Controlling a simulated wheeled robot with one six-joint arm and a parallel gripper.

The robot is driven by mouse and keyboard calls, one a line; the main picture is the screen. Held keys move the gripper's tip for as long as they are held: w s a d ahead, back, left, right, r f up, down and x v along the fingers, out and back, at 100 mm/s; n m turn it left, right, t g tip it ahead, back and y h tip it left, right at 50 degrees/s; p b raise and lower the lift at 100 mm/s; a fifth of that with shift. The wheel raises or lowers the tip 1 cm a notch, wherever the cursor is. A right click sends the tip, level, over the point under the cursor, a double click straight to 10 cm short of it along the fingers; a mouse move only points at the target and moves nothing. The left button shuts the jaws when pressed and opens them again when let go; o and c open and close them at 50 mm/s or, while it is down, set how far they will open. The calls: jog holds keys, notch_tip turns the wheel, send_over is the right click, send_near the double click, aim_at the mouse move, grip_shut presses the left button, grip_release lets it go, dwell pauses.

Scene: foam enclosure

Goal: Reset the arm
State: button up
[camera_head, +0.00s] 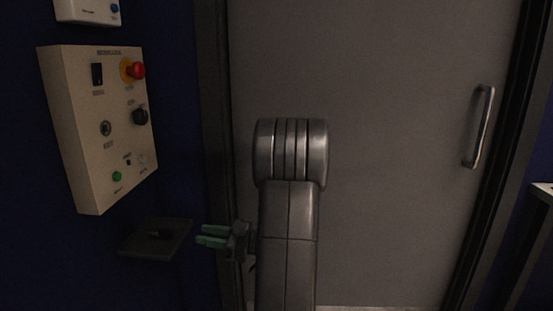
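My arm (288,220) rises in the middle of the head view, in front of a grey door. My gripper (208,236) sticks out to the left from behind the arm, low in the picture. Its two greenish fingers point left, with a narrow dark gap between them and nothing visible in it. The fingertips are near the right edge of a small dark shelf (140,245); I cannot tell their distance in depth. Part of the wrist is hidden behind the arm.
A beige control panel (85,120) with a red button (138,70), knobs and a green button (117,176) hangs on the dark blue wall at left. The grey door (390,150) has a metal handle (480,125). A table edge (541,190) shows at far right.

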jog(key=a, duration=0.3)
jog(key=a+r, duration=0.1)
jog(key=a, duration=0.2)
jog(key=a+r+p, duration=0.1)
jog(key=a, duration=0.2)
jog(key=shift+w, duration=0.35)
notch_tip(320, 180, up, 3)
jog(key=p, duration=0.5)
jog(key=shift+d, duration=0.15)
jog(key=d+r+b, duration=0.2)
jog(key=d+b, duration=0.3)
jog(key=d, duration=0.4)
jog(key=s+a+r+p, duration=0.3)
jog(key=a+r+p, duration=0.1)
jog(key=r+p, duration=0.5)
jog(key=shift+a+r+p, duration=0.3)
jog(key=shift+r, duration=0.4)
